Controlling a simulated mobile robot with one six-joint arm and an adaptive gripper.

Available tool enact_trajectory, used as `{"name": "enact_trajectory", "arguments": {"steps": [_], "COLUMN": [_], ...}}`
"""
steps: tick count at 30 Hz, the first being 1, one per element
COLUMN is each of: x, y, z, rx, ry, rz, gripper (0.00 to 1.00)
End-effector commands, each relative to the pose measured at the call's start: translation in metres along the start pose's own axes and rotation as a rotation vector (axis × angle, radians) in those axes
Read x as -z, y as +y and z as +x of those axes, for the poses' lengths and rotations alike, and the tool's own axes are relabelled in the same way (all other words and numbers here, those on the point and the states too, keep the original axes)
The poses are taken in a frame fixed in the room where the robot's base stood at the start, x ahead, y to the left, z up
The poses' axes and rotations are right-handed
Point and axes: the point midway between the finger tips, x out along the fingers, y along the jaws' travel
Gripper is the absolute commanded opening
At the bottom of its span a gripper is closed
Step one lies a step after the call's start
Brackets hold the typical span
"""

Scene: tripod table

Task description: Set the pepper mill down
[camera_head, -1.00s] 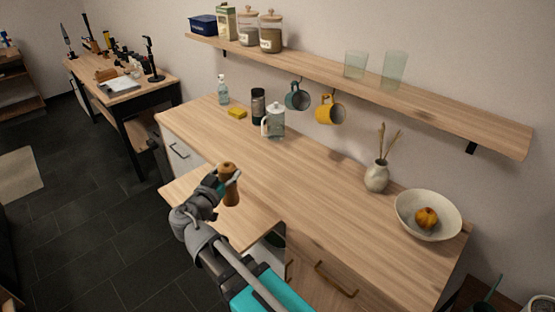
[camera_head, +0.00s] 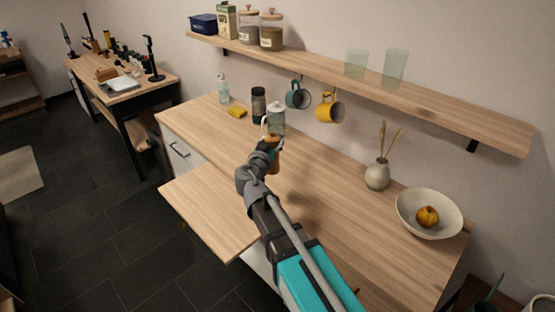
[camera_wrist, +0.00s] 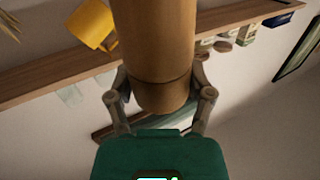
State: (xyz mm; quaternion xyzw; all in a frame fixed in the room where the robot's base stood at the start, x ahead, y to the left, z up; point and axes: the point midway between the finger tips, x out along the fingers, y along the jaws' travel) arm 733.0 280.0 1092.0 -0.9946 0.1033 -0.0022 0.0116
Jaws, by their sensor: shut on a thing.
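The pepper mill (camera_head: 274,160) is a brown wooden piece, partly hidden behind my gripper in the head view. My gripper (camera_head: 270,147) is shut on the pepper mill, over the wooden counter (camera_head: 320,200) and in front of the glass jug with a pale lid. In the wrist view the pepper mill (camera_wrist: 158,45) fills the top middle, with the two fingers of my gripper (camera_wrist: 160,97) on either side of it. Whether its base touches the counter cannot be told.
The glass jug (camera_head: 276,120) and a dark canister (camera_head: 258,104) stand just behind. A yellow sponge (camera_head: 237,113) and a clear bottle (camera_head: 223,90) are to the left. Two mugs hang under the shelf (camera_head: 440,106). A vase (camera_head: 377,176) and a bowl (camera_head: 405,213) stand right; the counter between is clear.

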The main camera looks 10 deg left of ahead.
Motion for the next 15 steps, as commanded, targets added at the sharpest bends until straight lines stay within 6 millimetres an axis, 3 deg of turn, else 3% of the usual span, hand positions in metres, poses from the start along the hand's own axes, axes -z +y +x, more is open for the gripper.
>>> {"name": "enact_trajectory", "arguments": {"steps": [1, 6, 15], "x": [-0.001, -0.001, -0.002], "y": [0.008, 0.025, 0.035], "z": [0.013, 0.038, 0.051], "rx": [-0.002, 0.006, 0.014], "ry": [0.001, 0.001, 0.000], "rz": [-0.001, -0.002, -0.003], "gripper": [0.07, 0.07, 0.07]}}
